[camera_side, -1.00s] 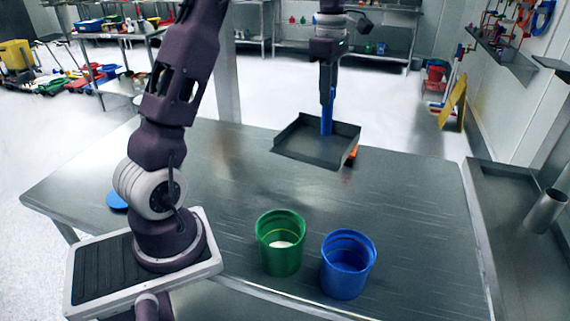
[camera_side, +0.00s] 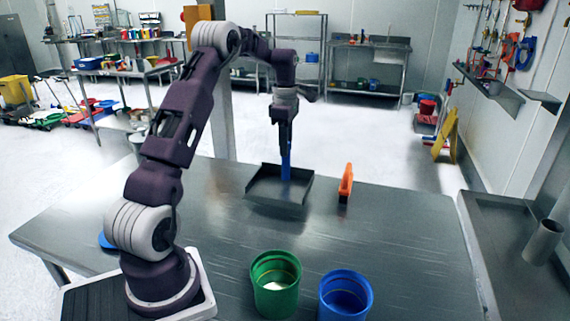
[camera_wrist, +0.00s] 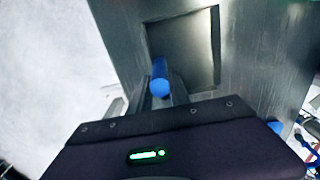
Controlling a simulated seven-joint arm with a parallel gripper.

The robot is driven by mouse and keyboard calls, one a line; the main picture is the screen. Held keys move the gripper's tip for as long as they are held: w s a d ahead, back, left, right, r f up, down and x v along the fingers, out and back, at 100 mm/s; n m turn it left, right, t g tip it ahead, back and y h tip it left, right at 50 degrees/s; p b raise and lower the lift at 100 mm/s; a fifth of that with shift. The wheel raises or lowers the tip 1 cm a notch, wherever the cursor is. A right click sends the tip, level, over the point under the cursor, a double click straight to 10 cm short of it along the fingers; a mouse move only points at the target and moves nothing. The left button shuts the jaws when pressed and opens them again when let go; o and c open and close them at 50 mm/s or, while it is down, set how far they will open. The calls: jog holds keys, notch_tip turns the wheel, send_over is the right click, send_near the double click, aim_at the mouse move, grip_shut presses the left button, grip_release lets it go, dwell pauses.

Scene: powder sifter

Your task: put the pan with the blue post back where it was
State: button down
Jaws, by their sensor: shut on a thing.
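The dark grey pan (camera_side: 262,187) has low walls and a blue post (camera_side: 286,168) rising from it. My gripper (camera_side: 284,148) points down and is shut on the blue post. The pan looks level and low over the far middle of the table; I cannot tell whether it touches the tabletop. In the wrist view, the post (camera_wrist: 160,78) sits at the fingers of my gripper (camera_wrist: 167,92), with the pan (camera_wrist: 190,45) beyond it.
An orange object (camera_side: 346,184) stands right of the pan. A green bucket (camera_side: 275,290) with white powder and a blue bucket (camera_side: 345,300) stand near the front. The metal table (camera_side: 400,235) is clear between pan and buckets. A blue item (camera_side: 105,240) lies left of my base.

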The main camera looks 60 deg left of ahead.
aim_at(286, 178)
jog(key=shift+f, duration=2.1)
jog(key=c, duration=1.2)
grip_release()
